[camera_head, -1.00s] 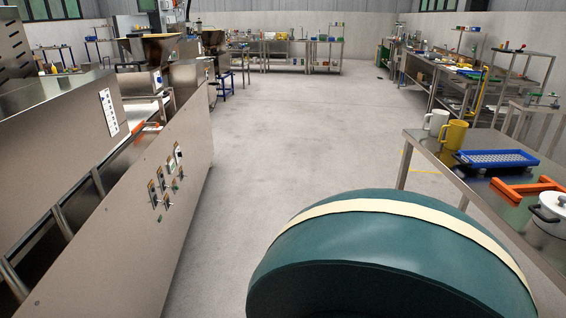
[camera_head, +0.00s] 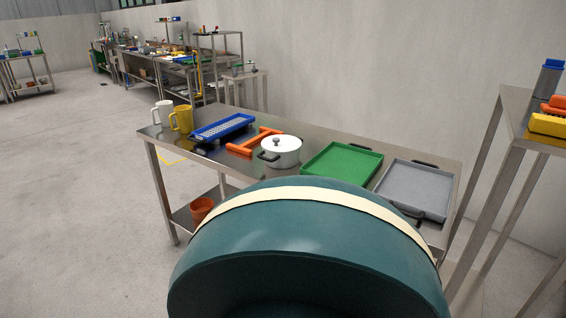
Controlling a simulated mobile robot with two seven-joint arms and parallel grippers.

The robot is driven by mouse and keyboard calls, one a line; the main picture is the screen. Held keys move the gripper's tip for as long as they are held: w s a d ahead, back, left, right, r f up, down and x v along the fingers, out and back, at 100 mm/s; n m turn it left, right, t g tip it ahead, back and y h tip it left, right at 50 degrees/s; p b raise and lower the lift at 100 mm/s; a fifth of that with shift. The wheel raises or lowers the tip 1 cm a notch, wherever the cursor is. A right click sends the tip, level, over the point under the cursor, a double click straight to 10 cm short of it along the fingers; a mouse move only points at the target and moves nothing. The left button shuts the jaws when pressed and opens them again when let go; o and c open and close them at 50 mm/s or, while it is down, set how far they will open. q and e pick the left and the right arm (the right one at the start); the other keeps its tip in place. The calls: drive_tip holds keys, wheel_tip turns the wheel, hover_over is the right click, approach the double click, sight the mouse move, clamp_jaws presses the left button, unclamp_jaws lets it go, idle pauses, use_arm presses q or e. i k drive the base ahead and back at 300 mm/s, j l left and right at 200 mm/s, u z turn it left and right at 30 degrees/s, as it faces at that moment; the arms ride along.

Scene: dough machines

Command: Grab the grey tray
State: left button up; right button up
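The grey tray (camera_head: 413,188) lies flat at the right end of a steel table (camera_head: 237,171). It is rectangular with dark handles at its far and near ends. A green tray (camera_head: 342,164) lies just to its left. Neither of my grippers is in view. A large teal rounded shape with a cream band, which I take to be part of my own body, fills the bottom middle and covers part of the table's front edge.
Left of the green tray stand a white pot (camera_head: 281,152), an orange frame (camera_head: 255,141), a blue rack (camera_head: 223,128), a yellow mug (camera_head: 181,119) and a white mug (camera_head: 162,113). A metal shelf stand (camera_head: 511,150) rises at the right. The floor at left is clear.

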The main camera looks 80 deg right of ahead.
sight(419, 190)
drive_tip(key=z, duration=3.55)
drive_tip(key=i+l+z, duration=0.1)
drive_tip(key=l+z, duration=0.25)
drive_tip(key=i+l+z, duration=0.2)
drive_tip(key=l+z, duration=0.15)
drive_tip(key=i+l+z, duration=0.3)
drive_tip(key=l, duration=0.15)
drive_tip(key=i+l+z, duration=0.15)
drive_tip(key=l+z, duration=0.2)
drive_tip(key=i+l+z, duration=0.1)
drive_tip(key=i+l, duration=0.15)
drive_tip(key=i, duration=0.15)
drive_tip(key=i+l, duration=0.2)
drive_tip(key=i, duration=0.2)
drive_tip(key=i+l+z, duration=0.15)
drive_tip(key=i, duration=0.25)
drive_tip(key=i+j+u, duration=0.1)
drive_tip(key=i+u, duration=0.6)
drive_tip(key=u, duration=0.2)
drive_tip(key=i+l+u, duration=0.15)
drive_tip(key=i+u, duration=0.3)
drive_tip(key=i+j+u, duration=0.15)
drive_tip(key=u, duration=0.25)
drive_tip(key=i+u, duration=0.6)
drive_tip(key=u, duration=0.15)
